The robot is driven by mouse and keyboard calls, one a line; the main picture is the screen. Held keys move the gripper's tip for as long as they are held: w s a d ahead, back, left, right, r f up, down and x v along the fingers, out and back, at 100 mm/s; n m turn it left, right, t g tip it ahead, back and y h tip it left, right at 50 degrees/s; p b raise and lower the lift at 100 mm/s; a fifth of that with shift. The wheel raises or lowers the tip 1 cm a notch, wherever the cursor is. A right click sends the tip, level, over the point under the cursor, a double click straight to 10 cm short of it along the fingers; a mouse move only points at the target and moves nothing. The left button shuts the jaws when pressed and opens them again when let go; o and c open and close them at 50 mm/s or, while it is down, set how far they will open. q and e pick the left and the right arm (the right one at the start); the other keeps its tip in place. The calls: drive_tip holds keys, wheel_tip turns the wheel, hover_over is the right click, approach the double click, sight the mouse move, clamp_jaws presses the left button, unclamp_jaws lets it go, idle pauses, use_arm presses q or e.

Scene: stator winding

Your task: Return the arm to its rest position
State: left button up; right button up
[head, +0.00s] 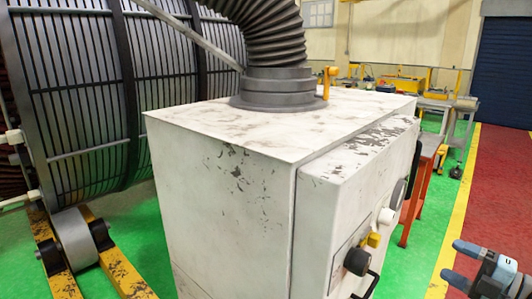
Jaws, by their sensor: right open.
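My right gripper (455,261) is at the lower right edge of the head view. Its two dark fingers point left and stand apart, with nothing between them. It is over the floor, to the right of a worn white cabinet (225,195) and clear of it. Only the gripper and a short part of my right arm show; the rest is cut off by the frame edge. My left arm and gripper are not in view.
The cabinet fills the middle, with a black knob (357,262) on its right face and a ribbed black hose (270,35) on top. A large slatted drum (85,90) stands left. Workbenches (440,103) stand behind. Green floor and a red lane (500,180) are open at right.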

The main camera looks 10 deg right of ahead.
drive_tip(key=s+a+f+m+h+p, duration=0.2)
drive_tip(key=s+a+f+m+h, duration=0.15)
drive_tip(key=f+m, duration=0.4)
drive_tip(key=s+a+f+m+h+p, duration=0.1)
drive_tip(key=s+a+f+m+h, duration=0.25)
drive_tip(key=f, duration=0.65)
drive_tip(key=s+a+f+m+g+p, duration=0.1)
drive_tip(key=s+a+f+m, duration=0.3)
drive_tip(key=a, duration=0.6)
drive_tip(key=s+a+f+m+g+p, duration=0.2)
drive_tip(key=s+a+f+m+g, duration=0.1)
drive_tip(key=a, duration=0.6)
wheel_tip(320, 180, down, 3)
drive_tip(key=shift+s+a+r+m, duration=0.1)
drive_tip(key=shift+s+a+m, duration=0.25)
drive_tip(key=shift+s+m, duration=0.55)
